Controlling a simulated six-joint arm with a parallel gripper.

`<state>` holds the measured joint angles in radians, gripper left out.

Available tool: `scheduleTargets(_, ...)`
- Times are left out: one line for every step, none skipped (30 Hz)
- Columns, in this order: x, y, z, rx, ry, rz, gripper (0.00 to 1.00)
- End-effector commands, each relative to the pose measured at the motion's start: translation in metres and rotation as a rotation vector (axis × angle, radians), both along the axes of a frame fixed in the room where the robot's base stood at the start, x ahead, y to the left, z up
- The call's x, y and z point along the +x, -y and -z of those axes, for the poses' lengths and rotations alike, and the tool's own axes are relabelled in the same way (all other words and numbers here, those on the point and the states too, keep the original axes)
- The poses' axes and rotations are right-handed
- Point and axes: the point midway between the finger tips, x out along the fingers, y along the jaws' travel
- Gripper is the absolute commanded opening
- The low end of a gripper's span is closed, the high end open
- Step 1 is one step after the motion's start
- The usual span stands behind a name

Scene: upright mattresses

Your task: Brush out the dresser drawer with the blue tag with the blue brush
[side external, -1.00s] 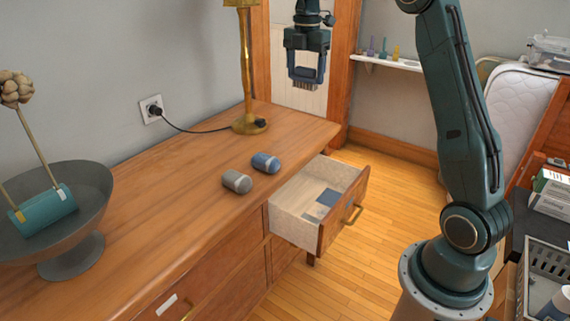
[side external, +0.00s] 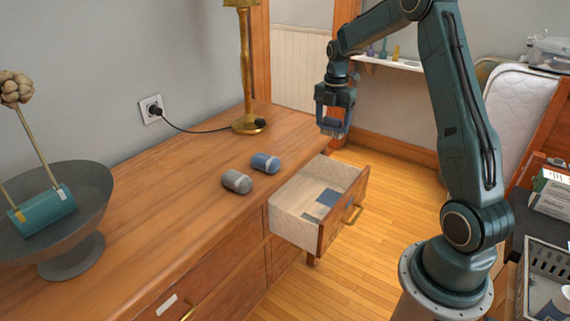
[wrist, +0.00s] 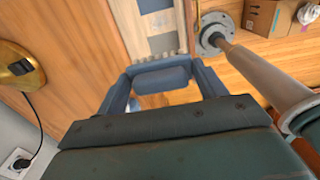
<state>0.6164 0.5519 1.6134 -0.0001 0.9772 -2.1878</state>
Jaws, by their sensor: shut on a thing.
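My gripper (side external: 335,115) is shut on the blue brush (side external: 333,127), with its bristles pointing down. It is above and beyond the far end of the open dresser drawer (side external: 290,213), clear of it. In the wrist view the brush (wrist: 162,79) sits between the fingers, with the drawer (wrist: 165,44) past it. The drawer is pulled out from the dresser (side external: 190,180). Its pale inside holds a flat blue patch (side external: 328,197) and a small grey patch. I cannot tell whether either is the blue tag; no tag is clear on the drawer front.
A grey cylinder (side external: 237,181) and a blue cylinder (side external: 265,163) lie on the dresser top near the drawer. A brass lamp (side external: 247,80) stands behind them. A grey bowl (side external: 70,250) holds a teal roll. A lower drawer bears a white label (side external: 166,303).

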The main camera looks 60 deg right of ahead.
Motion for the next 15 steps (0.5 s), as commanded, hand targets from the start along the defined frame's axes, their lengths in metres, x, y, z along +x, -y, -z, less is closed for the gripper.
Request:
scheduleTargets(-0.001,-0.001,0.021,0.005,-0.007,0.000,0.41)
scheduleTargets(-0.001,-0.001,0.031,0.004,-0.006,0.000,0.41)
scheduleTargets(-0.001,-0.001,0.045,0.005,-0.007,0.000,0.41)
scheduleTargets(-0.001,-0.001,0.056,0.005,-0.006,0.000,0.41)
scheduleTargets(-0.001,-0.001,0.066,0.004,-0.006,0.000,0.41)
scheduleTargets(-0.001,-0.001,0.080,0.005,-0.006,0.000,0.41)
scheduleTargets(-0.001,-0.001,0.088,0.003,-0.005,0.000,0.41)
scheduleTargets(-0.001,-0.001,0.097,0.004,-0.005,0.000,0.41)
scheduleTargets(-0.001,-0.001,0.108,0.003,-0.004,0.000,0.41)
scheduleTargets(0.000,0.000,0.115,0.002,-0.003,0.000,0.41)
scheduleTargets(0.000,0.000,0.121,0.002,-0.003,0.000,0.41)
scheduleTargets(0.000,0.000,0.129,0.002,-0.003,0.000,0.41)
scheduleTargets(0.000,0.000,0.134,0.002,-0.002,0.000,0.41)
scheduleTargets(0.000,0.000,0.139,0.001,-0.001,0.000,0.41)
scheduleTargets(0.000,0.000,0.144,0.001,-0.001,0.000,0.41)
